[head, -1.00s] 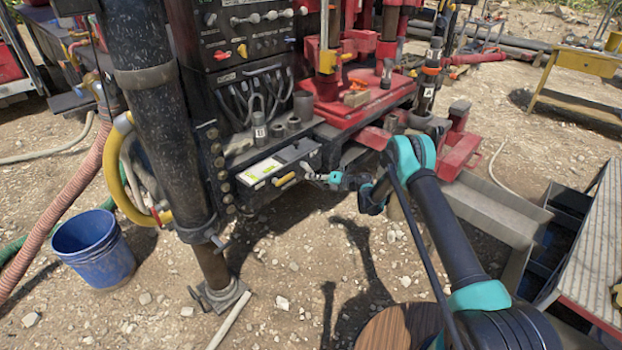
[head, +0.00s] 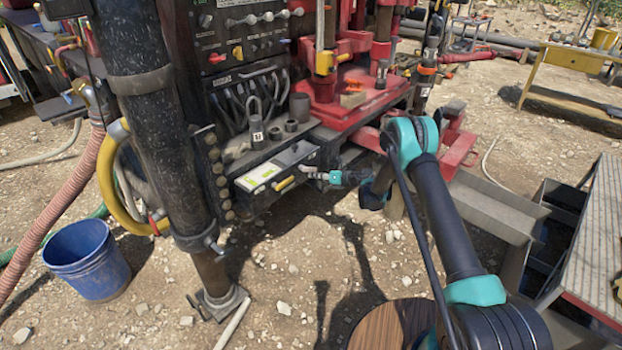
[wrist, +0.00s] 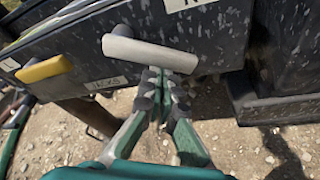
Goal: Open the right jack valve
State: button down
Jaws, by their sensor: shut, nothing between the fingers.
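Two lever handles sit on the dark panel front in the wrist view, above a label reading JACKS. The right jack valve has a pale grey handle (wrist: 150,50), lying nearly level with a slight tilt down to the right. The left one has a yellow handle (wrist: 44,69), which also shows in the head view (head: 284,185). My gripper (wrist: 162,76) is shut and empty. Its fingertips are right at the underside of the grey handle, near its right half; I cannot tell whether they touch. In the head view my gripper (head: 318,176) is small beside the panel's right end.
A thick black post (head: 158,130) stands left of the panel, with a blue bucket (head: 88,260) on the gravel. Red rig machinery (head: 345,95) rises behind. Metal troughs (head: 495,205) lie to the right. The gravel below the panel is open.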

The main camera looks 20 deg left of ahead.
jog(key=r+n, duration=0.1)
jog(key=w+n+t, duration=0.1)
jog(key=n, duration=0.1)
jog(key=shift+w+d+r+t+h, duration=0.1)
jog(key=shift+d+r+t+h, duration=0.1)
jog(key=shift+r+t+h, duration=0.15)
jog(key=shift+w+r, duration=0.15)
jog(key=shift+r, duration=0.15)
dwell(0.5)
